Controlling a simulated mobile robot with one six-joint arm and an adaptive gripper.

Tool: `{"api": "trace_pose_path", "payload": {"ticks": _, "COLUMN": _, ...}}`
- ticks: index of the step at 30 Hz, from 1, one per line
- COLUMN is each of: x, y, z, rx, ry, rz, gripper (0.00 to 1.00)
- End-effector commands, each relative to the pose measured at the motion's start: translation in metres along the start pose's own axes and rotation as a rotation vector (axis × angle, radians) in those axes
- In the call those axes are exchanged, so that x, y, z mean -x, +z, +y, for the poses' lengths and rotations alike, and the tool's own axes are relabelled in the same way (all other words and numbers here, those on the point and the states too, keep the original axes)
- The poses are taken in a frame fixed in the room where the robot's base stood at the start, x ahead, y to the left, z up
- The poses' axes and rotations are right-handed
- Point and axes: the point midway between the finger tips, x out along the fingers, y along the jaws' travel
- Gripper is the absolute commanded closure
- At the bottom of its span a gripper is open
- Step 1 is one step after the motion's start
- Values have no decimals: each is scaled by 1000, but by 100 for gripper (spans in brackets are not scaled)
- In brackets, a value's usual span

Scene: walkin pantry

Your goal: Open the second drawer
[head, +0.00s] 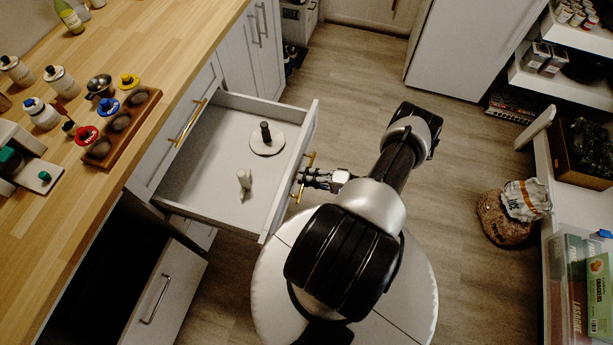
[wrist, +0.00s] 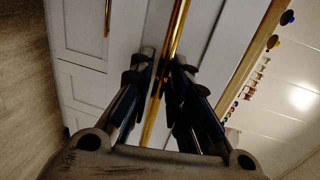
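A white drawer (head: 225,205) is pulled well out from the counter in the head view, below another front with a gold handle (head: 190,122). It holds a round white disc (head: 262,146) with a dark knob and a small pale object (head: 243,182). The open drawer's gold bar handle (head: 308,160) is on its front. My gripper (head: 304,180) is at this handle, outside the drawer. In the wrist view the fingers of my gripper (wrist: 165,65) are drawn together around the gold handle (wrist: 177,25). The exact contact at the fingertips is partly hidden.
The wooden counter (head: 150,60) carries bottles and a brown rack (head: 122,130) of small pots. A lower front with a silver handle (head: 155,298) stands out below the drawer. A sack (head: 525,200) and shelves are at the right. The floor (head: 340,90) behind my arm is clear.

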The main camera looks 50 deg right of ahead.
Motion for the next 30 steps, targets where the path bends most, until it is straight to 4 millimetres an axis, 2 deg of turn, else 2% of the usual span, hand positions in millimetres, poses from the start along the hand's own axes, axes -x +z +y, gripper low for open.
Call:
{"api": "trace_pose_path", "payload": {"ticks": 4, "x": 0, "y": 1, "z": 0, "rx": -1, "ry": 0, "rz": -1, "gripper": 71}}
{"api": "trace_pose_path", "payload": {"ticks": 13, "x": 0, "y": 1, "z": 0, "rx": -1, "ry": 0, "rz": -1, "gripper": 70}}
{"api": "trace_pose_path", "payload": {"ticks": 16, "x": 6, "y": 0, "z": 0, "rx": -1, "ry": 0, "rz": 0, "gripper": 70}}
{"api": "trace_pose_path", "payload": {"ticks": 20, "x": 26, "y": 0, "z": 0, "rx": -1, "ry": 0, "rz": 4, "gripper": 70}}
{"api": "trace_pose_path", "payload": {"ticks": 30, "x": 96, "y": 0, "z": 1, "rx": 0, "ry": 1, "rz": 4, "gripper": 70}}
